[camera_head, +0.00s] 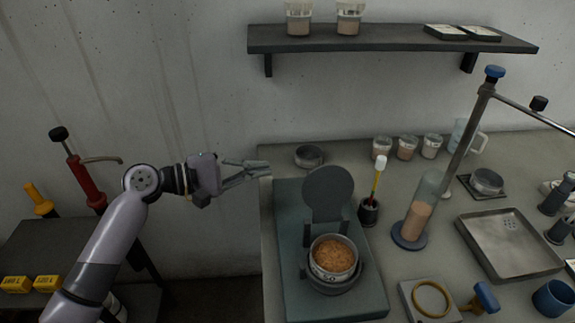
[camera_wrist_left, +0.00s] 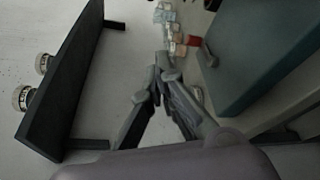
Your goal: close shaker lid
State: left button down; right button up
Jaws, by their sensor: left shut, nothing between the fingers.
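The shaker stands on a dark teal base (camera_head: 290,240) at the left part of the counter. Its round grey lid (camera_head: 328,193) is raised upright on the back side, so the shaker is open. A metal sieve pan (camera_head: 334,258) with brown granular material sits in the shaker in front of the lid. My left gripper (camera_head: 262,168) is to the left of the lid and behind it, apart from it, with its fingers pointing right near the counter's left edge. It is shut and empty. In the left wrist view the fingers (camera_wrist_left: 163,72) come together, and the teal base (camera_wrist_left: 262,65) is at the right.
A wall shelf (camera_head: 390,38) with beakers hangs above. A round tin (camera_head: 309,156) stands behind the shaker. A pen cup (camera_head: 369,210), a tilted glass cylinder (camera_head: 420,205) on a stand, and a metal tray (camera_head: 510,245) stand to the right. A ring plate (camera_head: 430,300) lies in front.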

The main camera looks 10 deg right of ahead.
aim_at(325, 184)
pick_arm(q)
jog(key=d+p, duration=0.5)
jog(key=d, duration=0.4)
jog(key=shift+s+d+r, duration=0.15)
jog(key=shift+s+r, duration=0.05)
jog(key=shift+s, duration=0.2)
jog(key=shift+s, duration=0.15)
